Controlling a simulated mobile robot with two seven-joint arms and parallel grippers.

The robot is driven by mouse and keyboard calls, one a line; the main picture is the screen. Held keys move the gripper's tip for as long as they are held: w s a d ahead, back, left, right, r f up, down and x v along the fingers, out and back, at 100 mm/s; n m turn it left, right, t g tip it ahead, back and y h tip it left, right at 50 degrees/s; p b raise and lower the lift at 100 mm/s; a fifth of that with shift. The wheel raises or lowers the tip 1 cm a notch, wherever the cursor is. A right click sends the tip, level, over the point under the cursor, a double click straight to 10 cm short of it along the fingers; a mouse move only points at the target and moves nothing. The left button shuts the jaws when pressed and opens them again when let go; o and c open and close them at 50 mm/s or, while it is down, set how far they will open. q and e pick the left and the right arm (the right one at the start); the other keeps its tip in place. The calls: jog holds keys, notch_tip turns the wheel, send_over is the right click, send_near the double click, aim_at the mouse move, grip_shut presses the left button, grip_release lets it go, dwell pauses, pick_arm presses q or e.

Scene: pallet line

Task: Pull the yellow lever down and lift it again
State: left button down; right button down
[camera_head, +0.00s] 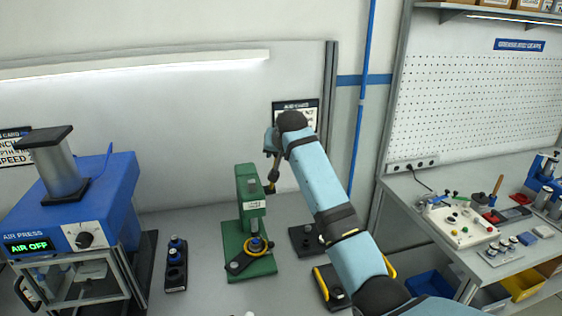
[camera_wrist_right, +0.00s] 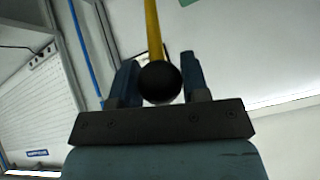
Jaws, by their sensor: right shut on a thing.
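The green press (camera_head: 245,195) stands on the bench in the middle of the head view. Its yellow lever (camera_wrist_right: 152,28) ends in a black ball knob (camera_wrist_right: 160,84) in the right wrist view. My right gripper (camera_head: 270,142) is above and slightly right of the press, with the lever (camera_head: 275,174) running down from it to the press head. In the wrist view its jaws (camera_wrist_right: 160,74) sit on both sides of the knob, shut on the lever's knob end. The lever looks raised. My left gripper is not in view.
A blue air press (camera_head: 110,200) reading AIR OFF stands at the left. A black holder (camera_head: 176,270) with blue-topped parts lies between the presses. Black fixtures lie right of the green press, partly behind my right arm. A side bench (camera_head: 420,200) carries a control box and tools.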

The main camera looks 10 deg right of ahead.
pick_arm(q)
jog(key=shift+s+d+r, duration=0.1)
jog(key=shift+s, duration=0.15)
pick_arm(e)
jog(key=shift+w+r, duration=0.15)
jog(key=shift+r, duration=0.2)
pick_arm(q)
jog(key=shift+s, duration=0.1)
pick_arm(e)
jog(key=shift+r, duration=0.1)
jog(key=c, duration=0.9)
grip_release()
jog(key=shift+o, duration=1.3)
jog(key=shift+w, duration=0.1)
jog(key=shift+w+f, duration=0.1)
jog(key=shift+f, duration=0.2)
pick_arm(q)
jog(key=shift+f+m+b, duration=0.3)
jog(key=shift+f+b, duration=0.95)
jog(key=shift+b, duration=0.35)
pick_arm(e)
jog(key=v, duration=1.4)
jog(key=shift+w, duration=0.15)
jog(key=shift+r, duration=0.1)
